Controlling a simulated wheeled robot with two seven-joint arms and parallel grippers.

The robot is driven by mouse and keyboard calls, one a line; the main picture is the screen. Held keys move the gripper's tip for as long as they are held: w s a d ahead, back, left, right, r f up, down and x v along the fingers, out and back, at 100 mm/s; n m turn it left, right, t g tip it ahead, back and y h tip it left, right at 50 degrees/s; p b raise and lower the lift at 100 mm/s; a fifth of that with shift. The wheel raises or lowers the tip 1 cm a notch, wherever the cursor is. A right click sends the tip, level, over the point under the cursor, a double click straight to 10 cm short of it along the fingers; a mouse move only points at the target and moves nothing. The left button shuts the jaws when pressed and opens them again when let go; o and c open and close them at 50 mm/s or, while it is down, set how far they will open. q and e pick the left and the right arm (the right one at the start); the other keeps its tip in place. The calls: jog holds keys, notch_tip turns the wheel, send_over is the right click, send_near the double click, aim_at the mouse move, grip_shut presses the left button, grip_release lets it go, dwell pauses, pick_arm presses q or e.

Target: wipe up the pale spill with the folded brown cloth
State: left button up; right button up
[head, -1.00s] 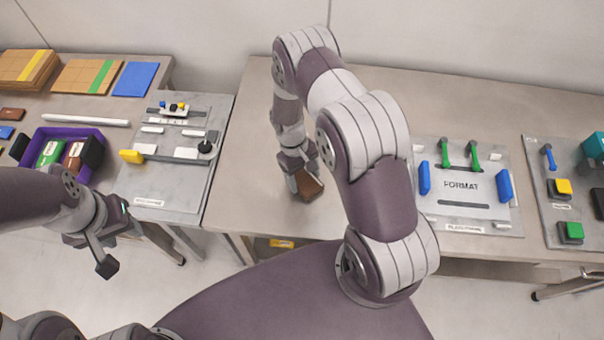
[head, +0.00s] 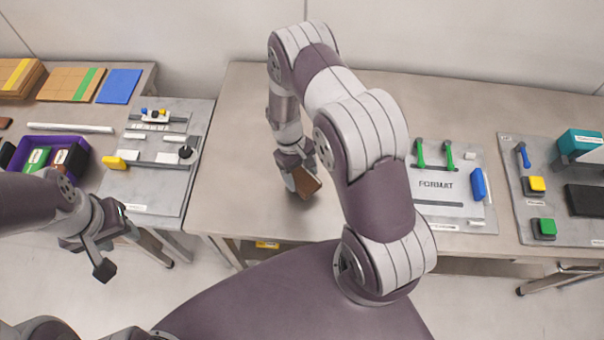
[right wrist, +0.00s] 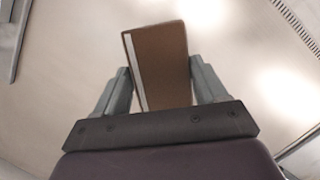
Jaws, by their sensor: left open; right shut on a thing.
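The folded brown cloth (head: 305,187) is held by my right gripper (head: 299,178) over the bare part of the middle table, towards its front edge. In the right wrist view the cloth (right wrist: 160,65) stands up between the two fingers of my right gripper (right wrist: 160,85), with a pale strip along its left edge. I cannot tell if the cloth touches the table. My left gripper (head: 118,248) is open and empty, in front of the left table's edge. I cannot make out the pale spill; the bright patches in the right wrist view may be only reflections.
The middle table (head: 228,150) is bare left of my right arm. To the right lie a grey FORMAT plate (head: 455,210) and a panel (head: 515,180) with yellow and green buttons. The left table has a grey fixture plate (head: 150,190) and a purple bin (head: 78,148).

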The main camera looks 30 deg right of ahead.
notch_tip(320, 180, up, 4)
jog(key=shift+d+f+p, duration=0.15)
jog(key=shift+f+p, duration=0.1)
jog(key=shift+p, duration=0.85)
jog(key=shift+r+p, duration=0.3)
jog(key=shift+r, duration=0.15)
